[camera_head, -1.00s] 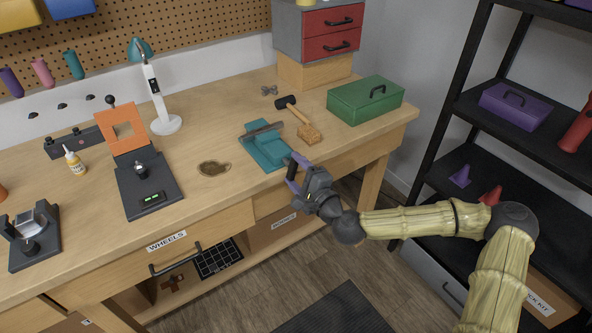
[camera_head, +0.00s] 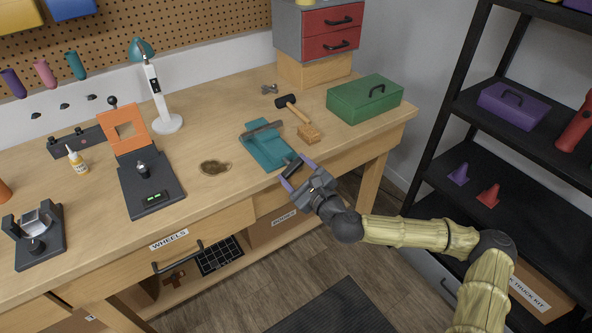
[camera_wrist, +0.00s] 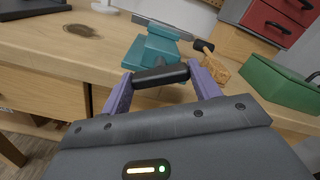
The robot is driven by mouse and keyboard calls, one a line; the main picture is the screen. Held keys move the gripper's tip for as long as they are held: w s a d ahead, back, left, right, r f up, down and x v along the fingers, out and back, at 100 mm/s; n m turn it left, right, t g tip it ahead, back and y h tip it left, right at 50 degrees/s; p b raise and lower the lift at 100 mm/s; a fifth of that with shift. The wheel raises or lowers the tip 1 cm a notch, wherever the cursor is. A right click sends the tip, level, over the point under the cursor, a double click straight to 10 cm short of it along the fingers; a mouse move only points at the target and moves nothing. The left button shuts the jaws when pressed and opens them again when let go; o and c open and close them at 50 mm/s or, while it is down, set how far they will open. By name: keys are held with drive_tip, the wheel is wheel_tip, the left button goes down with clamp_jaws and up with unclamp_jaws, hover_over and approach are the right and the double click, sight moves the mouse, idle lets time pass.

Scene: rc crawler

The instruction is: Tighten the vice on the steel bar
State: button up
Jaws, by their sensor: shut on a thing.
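The teal vice (camera_head: 270,150) sits at the front edge of the workbench and also shows in the wrist view (camera_wrist: 148,52). The grey steel bar (camera_head: 261,129) lies across its far end, and in the wrist view (camera_wrist: 160,27) it sticks out on both sides. I cannot tell how tightly the jaws press on it. The black vice handle (camera_head: 293,167) is at the vice's near end. My gripper (camera_head: 296,173), with purple fingers, is shut on this handle. In the wrist view the handle (camera_wrist: 160,76) lies crosswise between both fingers.
A mallet (camera_head: 294,109) and a wooden block (camera_head: 309,133) lie right of the vice, near a green toolbox (camera_head: 365,99). A brown stain (camera_head: 215,167) and a black stand with an orange frame (camera_head: 150,185) are to the left. A black shelf (camera_head: 480,125) stands at right.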

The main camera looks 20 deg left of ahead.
drive_tip(key=shift+f, duration=0.15)
drive_tip(key=o, duration=1)
drive_tip(key=shift+d, duration=0.1)
